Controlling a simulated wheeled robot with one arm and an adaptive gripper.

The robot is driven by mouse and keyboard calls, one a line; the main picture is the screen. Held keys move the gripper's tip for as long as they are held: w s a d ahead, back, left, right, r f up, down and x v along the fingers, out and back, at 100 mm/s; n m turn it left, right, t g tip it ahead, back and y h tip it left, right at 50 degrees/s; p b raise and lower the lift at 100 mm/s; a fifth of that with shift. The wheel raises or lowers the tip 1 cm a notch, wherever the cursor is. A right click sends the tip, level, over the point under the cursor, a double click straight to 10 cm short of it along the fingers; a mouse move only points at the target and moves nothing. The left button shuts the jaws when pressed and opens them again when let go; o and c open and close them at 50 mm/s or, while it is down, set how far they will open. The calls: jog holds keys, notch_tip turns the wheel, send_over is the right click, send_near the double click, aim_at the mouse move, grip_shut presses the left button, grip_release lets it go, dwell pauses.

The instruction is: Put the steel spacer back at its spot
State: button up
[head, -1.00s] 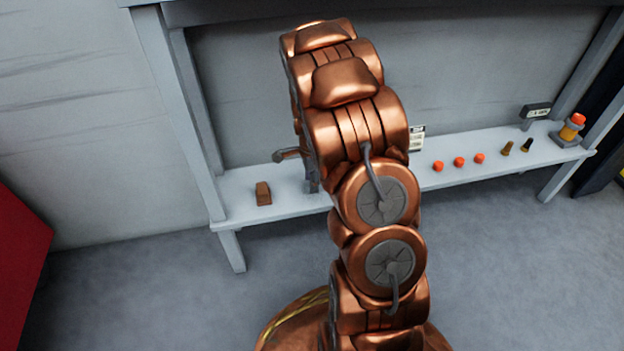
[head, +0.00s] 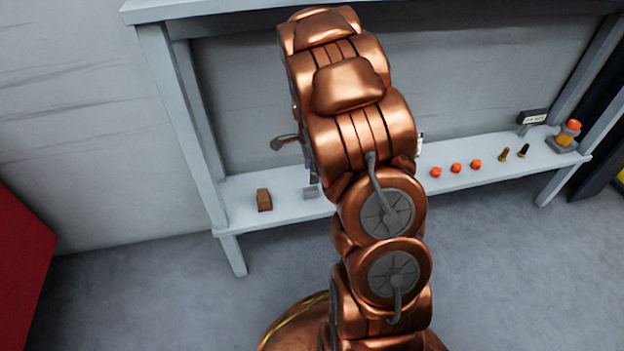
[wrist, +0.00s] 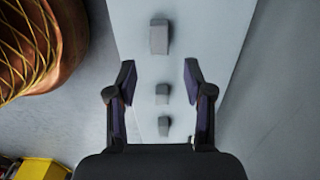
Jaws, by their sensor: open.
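Three grey blocks lie in a line along the pale shelf in the wrist view: a larger block (wrist: 159,38), a small block (wrist: 162,94) and another small block (wrist: 164,126). I cannot tell for sure which one is the steel spacer. My gripper (wrist: 160,75) is open and empty, its dark fingers apart above the shelf, with the middle block showing between them. In the head view a grey block (head: 311,192) shows on the shelf just left of my arm; my arm hides the shelf to its right.
The shelf (head: 235,212) also holds a brown block (head: 264,200) at the left. Several orange pieces (head: 456,168), brass and black pegs (head: 503,154), a small sign (head: 531,117) and an orange-topped device (head: 568,135) stand at the right. A frame post (head: 180,110) rises at the left.

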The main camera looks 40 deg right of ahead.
jog(key=s+a+r+n+g, duration=0.2)
jog(key=s+a+r+n, duration=1)
jog(key=s+a, duration=0.3)
jog(key=s+a+r+n, duration=0.1)
jog(key=s+a+n, duration=0.2)
jog(key=s+n, duration=0.2)
jog(key=s+a+r+n+g, duration=0.1)
jog(key=s+a+n, duration=0.2)
jog(key=s, duration=0.7)
jog(key=n, duration=0.2)
jog(key=shift+s+a+r+n, duration=0.3)
jog(key=shift+s+r+n, duration=0.05)
jog(key=shift+s+n, duration=0.05)
notch_tip(320, 180, up, 41)
jog(key=t+p, duration=0.1)
jog(key=p, duration=3.8)
jog(key=shift+w, duration=0.3)
jog(key=shift+d+f, duration=0.1)
jog(key=shift+c, duration=0.2)
